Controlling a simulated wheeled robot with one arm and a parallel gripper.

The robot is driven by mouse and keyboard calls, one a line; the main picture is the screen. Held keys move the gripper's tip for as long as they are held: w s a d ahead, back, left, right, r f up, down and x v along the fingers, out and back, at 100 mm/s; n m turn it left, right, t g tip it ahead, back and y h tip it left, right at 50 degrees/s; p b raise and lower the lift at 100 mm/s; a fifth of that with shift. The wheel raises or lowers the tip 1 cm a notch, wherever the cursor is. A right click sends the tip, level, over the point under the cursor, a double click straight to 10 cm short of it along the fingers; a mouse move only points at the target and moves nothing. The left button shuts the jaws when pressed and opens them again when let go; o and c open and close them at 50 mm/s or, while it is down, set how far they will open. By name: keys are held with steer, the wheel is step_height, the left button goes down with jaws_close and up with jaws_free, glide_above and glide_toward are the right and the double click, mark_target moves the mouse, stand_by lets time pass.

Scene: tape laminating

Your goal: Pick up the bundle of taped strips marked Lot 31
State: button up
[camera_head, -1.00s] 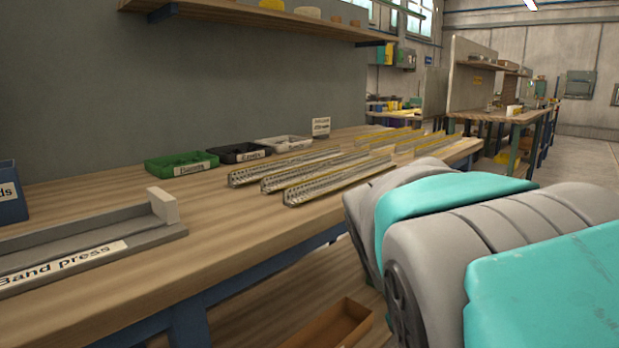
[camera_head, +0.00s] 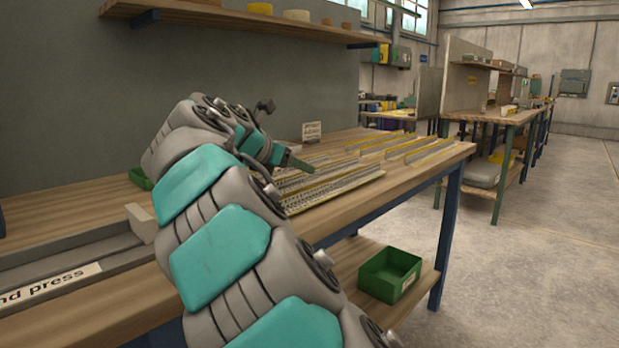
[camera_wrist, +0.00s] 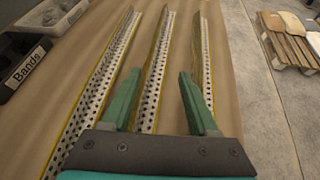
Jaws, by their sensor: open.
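Long perforated metal strips with yellow edges lie on the wooden bench. In the head view a nearer group (camera_head: 340,187) is partly hidden by my arm, and a farther group (camera_head: 425,150) lies behind it. The wrist view shows a left strip (camera_wrist: 92,98), a middle strip (camera_wrist: 155,72) and a right strip (camera_wrist: 206,58), side by side. My gripper (camera_wrist: 158,75) is open and empty above them, its green fingers on either side of the middle strip in the picture; the right finger overlaps the right strip. Contact cannot be told. No Lot 31 marking is readable.
A small sign (camera_head: 312,131) stands at the bench's back, its text unreadable. A tray marked Bands (camera_wrist: 45,50) is left of the strips. The band press (camera_head: 60,270) is at the near left. A green bin (camera_head: 390,274) sits on the lower shelf. Floor on the right is open.

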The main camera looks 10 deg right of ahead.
mark_target(294, 185)
steer(key=shift+w+a+n, duration=0.45)
steer(key=shift+a+n, duration=0.05)
steer(key=shift+a, duration=0.15)
steer(key=shift+w+f, duration=0.1)
steer(key=shift+w, duration=0.1)
steer(key=shift+x, duration=1.2)
steer(key=x, duration=0.5)
steer(key=shift+w+d+r, duration=0.1)
steer(key=shift+d+r, duration=0.1)
steer(key=shift+r, duration=0.1)
jaws_close()
